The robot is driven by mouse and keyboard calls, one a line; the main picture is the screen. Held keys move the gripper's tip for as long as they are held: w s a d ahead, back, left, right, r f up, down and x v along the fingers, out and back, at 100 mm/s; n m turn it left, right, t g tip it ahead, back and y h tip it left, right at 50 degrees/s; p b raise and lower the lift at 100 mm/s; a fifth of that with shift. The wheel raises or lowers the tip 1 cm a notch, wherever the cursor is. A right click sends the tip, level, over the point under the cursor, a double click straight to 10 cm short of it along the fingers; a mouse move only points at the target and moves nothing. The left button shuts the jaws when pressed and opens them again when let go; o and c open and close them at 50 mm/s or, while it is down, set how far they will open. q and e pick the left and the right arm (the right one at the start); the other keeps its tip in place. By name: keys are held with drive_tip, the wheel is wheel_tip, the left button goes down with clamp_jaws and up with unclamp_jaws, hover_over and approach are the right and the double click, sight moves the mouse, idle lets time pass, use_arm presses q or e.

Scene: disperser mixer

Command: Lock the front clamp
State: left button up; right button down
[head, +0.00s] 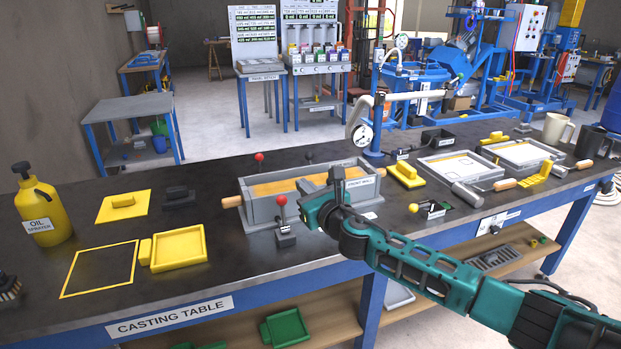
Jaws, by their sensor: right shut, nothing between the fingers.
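The front mold (363,188), a grey box with an orange-tan filling and a "FRONT MOLD" label, sits on the casting table (180,275). The front clamp (285,232) stands at the mold's near side, with a red ball knob (281,200) on an upright-looking lever. A second clamp with a red knob (259,157) shows at the far side. My right gripper (337,172) is shut and empty, in front of the mold's right part and to the right of the front clamp, apart from its knob. It hides some of the mold. My left gripper is not in view.
A pressure gauge on a blue stand (374,125) rises behind the mold. A yellow tray (179,248) and an oil sprayer (43,205) are on the left. A yellow-handled clamp (428,209) is on the right.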

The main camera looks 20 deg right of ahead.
drive_tip(key=shift+s+d+r, duration=0.1)
drive_tip(key=shift+s+r, duration=0.4)
drive_tip(key=shift+r, duration=0.2)
drive_tip(key=shift+s+d+r, duration=0.1)
drive_tip(key=shift+s+r, duration=0.35)
drive_tip(key=shift+r, duration=0.25)
drive_tip(key=s+a+f+m+g+y, duration=0.15)
drive_tip(key=s+a+f+m, duration=0.25)
drive_tip(key=s+f+m, duration=0.4)
drive_tip(key=s+a+f+m+g, duration=0.3)
drive_tip(key=s+f+m, duration=0.4)
drive_tip(key=f+m, duration=0.25)
drive_tip(key=s+d+f+m+g+h, duration=0.1)
drive_tip(key=s+f+m, duration=0.3)
drive_tip(key=s+m, duration=0.5)
drive_tip(key=s+d+f+m+g+h, duration=0.1)
drive_tip(key=s+d+f+m, duration=0.2)
drive_tip(key=s+m, duration=0.6)
wheel_tip(320, 180, down, 2)
drive_tip(key=shift+s+d+f+m, duration=0.15)
drive_tip(key=shift+f+m, duration=0.05)
drive_tip(key=shift+m, duration=0.55)
drive_tip(key=shift+h, duration=0.25)
